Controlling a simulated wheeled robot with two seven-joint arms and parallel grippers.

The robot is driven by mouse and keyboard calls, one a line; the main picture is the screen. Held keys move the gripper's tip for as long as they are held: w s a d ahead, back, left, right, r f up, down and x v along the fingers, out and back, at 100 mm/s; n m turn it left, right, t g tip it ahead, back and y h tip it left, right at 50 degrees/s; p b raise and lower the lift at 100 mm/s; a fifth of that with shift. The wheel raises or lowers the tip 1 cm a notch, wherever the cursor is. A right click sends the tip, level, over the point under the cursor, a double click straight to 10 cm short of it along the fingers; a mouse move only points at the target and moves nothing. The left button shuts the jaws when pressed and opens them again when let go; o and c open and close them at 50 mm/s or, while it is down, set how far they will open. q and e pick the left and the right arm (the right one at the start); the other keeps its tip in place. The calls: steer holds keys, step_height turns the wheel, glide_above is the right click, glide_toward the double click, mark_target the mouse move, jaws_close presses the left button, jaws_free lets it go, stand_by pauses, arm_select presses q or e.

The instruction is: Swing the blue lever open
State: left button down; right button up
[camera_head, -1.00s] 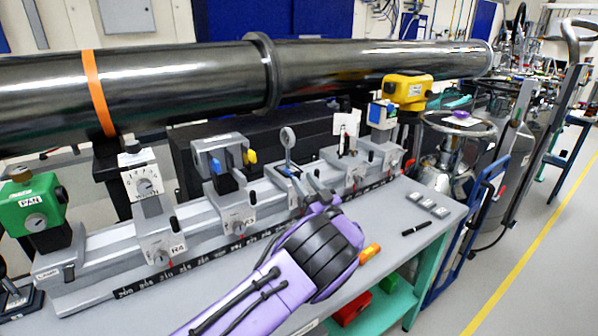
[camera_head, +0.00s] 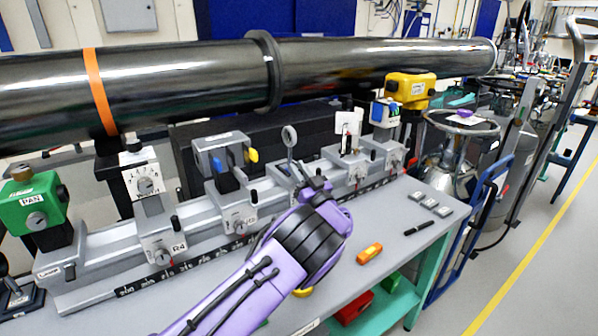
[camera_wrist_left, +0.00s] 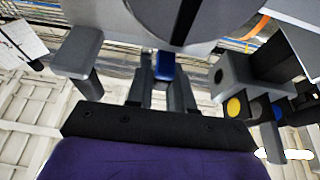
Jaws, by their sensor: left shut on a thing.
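My left gripper (camera_head: 314,186) reaches the carrier below the ring mount (camera_head: 289,138) on the rail. In the left wrist view, its two dark fingers (camera_wrist_left: 160,90) are closed around the blue lever (camera_wrist_left: 166,66), which shows as a small blue piece between them. A big round grey part (camera_wrist_left: 180,15) is just beyond the fingers. In the head view the gripper hides the lever, so its angle cannot be told. My right gripper is not in view.
To the left on the rail stands a bracket (camera_head: 222,142) with blue and yellow knobs, labelled R3. A white card mount (camera_head: 348,128) is to the right. A large dark pipe (camera_head: 180,80) runs behind. An orange tool (camera_head: 369,253) and a pen (camera_head: 419,228) lie on the bench.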

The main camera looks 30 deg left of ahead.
arm_select(q)
steer(key=shift+t, duration=0.4)
steer(key=m+t+h, duration=0.1)
steer(key=m+t+p, duration=0.1)
steer(key=shift+s+a+r+t+h, duration=0.1)
steer(key=shift+s+a+t+h, duration=0.1)
steer(key=shift+s+t+h, duration=0.15)
steer(key=m+t+h, duration=0.4)
steer(key=t+h, duration=0.1)
steer(key=s+a+m+t+h, duration=0.1)
steer(key=t+h, duration=0.1)
steer(key=h, duration=0.1)
steer(key=shift+f+m+t, duration=0.25)
steer(key=shift+m, duration=0.15)
steer(key=shift+a+r+m+t+h+b, duration=0.1)
steer(key=shift+m+t+h+b, duration=0.3)
steer(key=shift+h, duration=0.45)
steer(key=shift+a+f+m+t+h+b, duration=0.1)
steer(key=shift+a+m+t+h+b, duration=0.1)
steer(key=shift+m+h, duration=0.45)
steer(key=shift+a+r+m+t+h+b, duration=0.1)
steer(key=shift+m+t+h+b, duration=0.2)
steer(key=shift+h, duration=0.75)
steer(key=shift+r, duration=0.1)
steer(key=c, duration=1.1)
jaws_free()
steer(key=shift+d, duration=0.1)
